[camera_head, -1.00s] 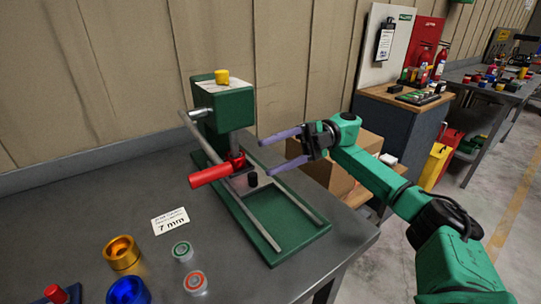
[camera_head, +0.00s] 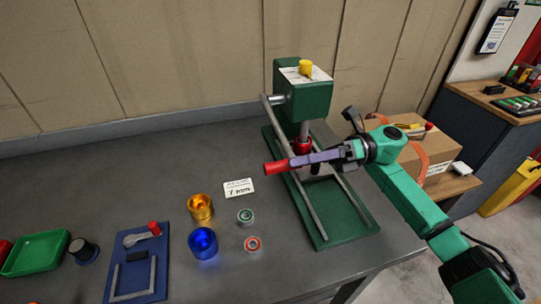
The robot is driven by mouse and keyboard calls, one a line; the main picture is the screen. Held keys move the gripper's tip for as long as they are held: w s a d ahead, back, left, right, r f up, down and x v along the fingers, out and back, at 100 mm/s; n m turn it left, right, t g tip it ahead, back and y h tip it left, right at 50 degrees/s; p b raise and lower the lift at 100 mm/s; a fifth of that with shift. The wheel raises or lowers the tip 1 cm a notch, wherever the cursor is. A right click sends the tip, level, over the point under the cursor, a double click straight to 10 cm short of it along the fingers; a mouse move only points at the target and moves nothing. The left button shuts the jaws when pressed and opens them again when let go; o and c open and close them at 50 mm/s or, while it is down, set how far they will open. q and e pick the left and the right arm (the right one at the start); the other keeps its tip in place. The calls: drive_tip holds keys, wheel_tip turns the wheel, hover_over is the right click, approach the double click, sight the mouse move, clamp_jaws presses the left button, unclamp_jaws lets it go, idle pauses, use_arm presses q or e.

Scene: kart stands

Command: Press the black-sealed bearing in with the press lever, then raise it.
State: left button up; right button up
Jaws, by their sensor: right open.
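The green press (camera_head: 308,97) stands on the right part of the bench with a yellow knob on top. Its grey lever hangs down at the front left and ends in a red handle (camera_head: 276,168). A red part (camera_head: 301,145) sits under the ram. My right gripper (camera_head: 298,162) is open, with its purple fingers reaching left to the red handle. I cannot tell whether they touch it. The black-sealed bearing cannot be made out; the fingers cover part of the press bed. My left gripper is out of view.
A gold cup (camera_head: 201,207), a blue cup (camera_head: 203,242), a green-ringed bearing (camera_head: 246,216) and a red-ringed bearing (camera_head: 253,244) stand left of the press. A label card (camera_head: 239,188) lies behind them. A blue fixture (camera_head: 137,265) and green tray (camera_head: 36,253) are further left.

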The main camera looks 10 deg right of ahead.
sight(273, 163)
drive_tip(key=a+p, duration=0.1)
drive_tip(key=a, duration=0.4)
drive_tip(key=shift+s+a+r+p, duration=0.15)
drive_tip(key=shift+s+a+p, duration=0.05)
drive_tip(key=shift+p, duration=0.15)
drive_tip(key=shift+a, duration=0.3)
clamp_jaws()
idle(0.7)
